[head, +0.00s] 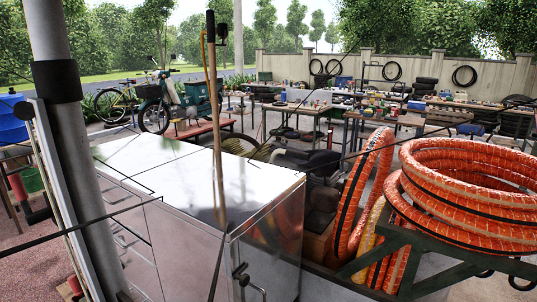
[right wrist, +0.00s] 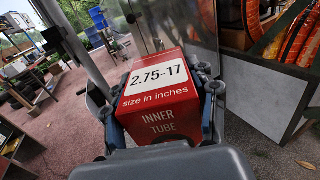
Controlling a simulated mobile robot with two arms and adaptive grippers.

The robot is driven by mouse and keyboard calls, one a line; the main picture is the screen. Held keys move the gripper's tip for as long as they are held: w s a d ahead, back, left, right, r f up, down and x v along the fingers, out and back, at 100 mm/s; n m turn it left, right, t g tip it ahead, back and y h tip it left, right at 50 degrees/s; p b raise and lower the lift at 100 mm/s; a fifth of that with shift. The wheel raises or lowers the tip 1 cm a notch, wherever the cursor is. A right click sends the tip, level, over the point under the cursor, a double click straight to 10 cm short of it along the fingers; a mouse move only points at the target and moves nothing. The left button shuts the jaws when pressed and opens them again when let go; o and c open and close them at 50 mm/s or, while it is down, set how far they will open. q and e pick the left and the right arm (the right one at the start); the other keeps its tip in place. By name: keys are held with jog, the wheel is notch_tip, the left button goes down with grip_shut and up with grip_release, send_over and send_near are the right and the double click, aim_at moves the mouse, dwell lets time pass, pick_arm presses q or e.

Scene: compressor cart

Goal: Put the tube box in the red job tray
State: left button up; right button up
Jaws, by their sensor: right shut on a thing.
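The tube box (right wrist: 160,108) is red with a white label reading "2.75-17" and the words "size in inches" and "inner tube". It fills the middle of the right wrist view. My right gripper (right wrist: 157,92) is shut on it, one finger at each side. I cannot make out the red job tray in either view. Neither gripper shows in the head view, and my left gripper is out of sight.
A shiny metal cabinet (head: 190,185) stands close in front, with a wooden pole rising before it. Orange coiled hose (head: 455,185) is at the right. Workbenches (head: 380,115) and a green moped (head: 185,100) stand farther back.

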jog(key=shift+w+a+r+m+t+h, duration=0.1)
jog(key=shift+w+r+m+t+h, duration=0.25)
jog(key=shift+h, duration=0.25)
jog(key=shift+w+r+m+t+h, duration=0.15)
jog(key=shift+r+m+t+h, duration=0.15)
jog(key=shift+m+h, duration=0.45)
jog(key=shift+w+r+m+t+h, duration=0.15)
jog(key=shift+m+t+h, duration=0.2)
jog(key=shift+h, duration=0.5)
jog(key=shift+w+d+r+m+h, duration=0.25)
jog(key=shift+m+h, duration=0.4)
jog(key=shift+h, duration=0.2)
jog(key=shift+w+d+r+m+h, duration=0.1)
jog(key=shift+w+d+m+h, duration=0.1)
jog(key=shift+m+h, duration=0.55)
jog(key=shift+r+h, duration=0.2)
jog(key=shift+h, duration=0.5)
